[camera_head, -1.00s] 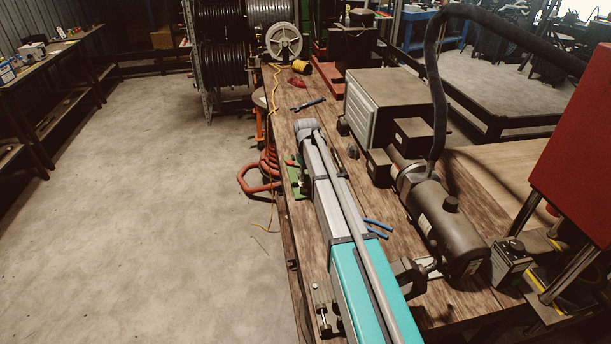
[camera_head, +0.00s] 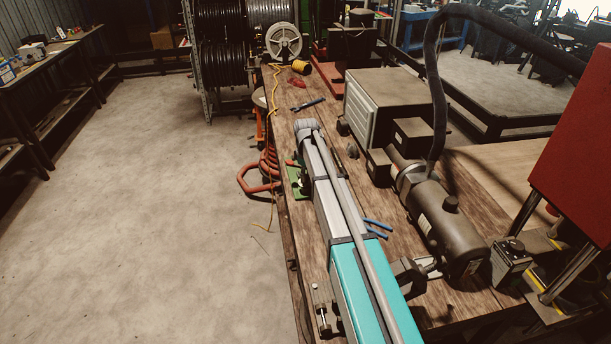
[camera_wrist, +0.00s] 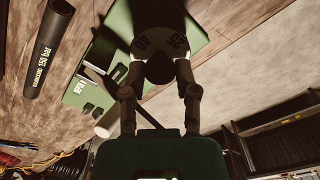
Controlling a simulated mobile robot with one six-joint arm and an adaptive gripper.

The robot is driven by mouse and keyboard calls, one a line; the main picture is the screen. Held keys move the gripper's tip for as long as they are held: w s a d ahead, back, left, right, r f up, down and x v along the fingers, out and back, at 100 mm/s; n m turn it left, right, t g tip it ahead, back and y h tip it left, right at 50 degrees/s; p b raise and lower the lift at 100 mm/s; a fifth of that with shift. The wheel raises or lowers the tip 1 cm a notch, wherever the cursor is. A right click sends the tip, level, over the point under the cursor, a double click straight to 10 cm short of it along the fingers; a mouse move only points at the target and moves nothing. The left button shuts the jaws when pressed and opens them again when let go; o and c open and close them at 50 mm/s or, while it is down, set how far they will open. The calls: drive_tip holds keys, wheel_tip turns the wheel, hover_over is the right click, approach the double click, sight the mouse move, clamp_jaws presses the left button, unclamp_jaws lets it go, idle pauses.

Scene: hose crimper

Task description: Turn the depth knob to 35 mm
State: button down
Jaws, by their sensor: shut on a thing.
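In the wrist view a dark round knob (camera_wrist: 159,70) sits in front of a dark dial disc (camera_wrist: 158,22). The disc is on a green panel (camera_wrist: 197,30) with a small white label. In the head view, the knob and my fingers are hidden.
A black hose piece (camera_wrist: 47,50) marked 150 bar lies on the wooden bench left of the panel in the wrist view. In the head view, blue-handled pliers (camera_head: 376,235), a dark motor-like cylinder (camera_head: 445,228) and a grey box (camera_head: 385,105) occupy the bench. The floor (camera_head: 150,200) at left is clear.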

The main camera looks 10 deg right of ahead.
drive_tip(key=shift+c, duration=1.9)
unclamp_jaws()
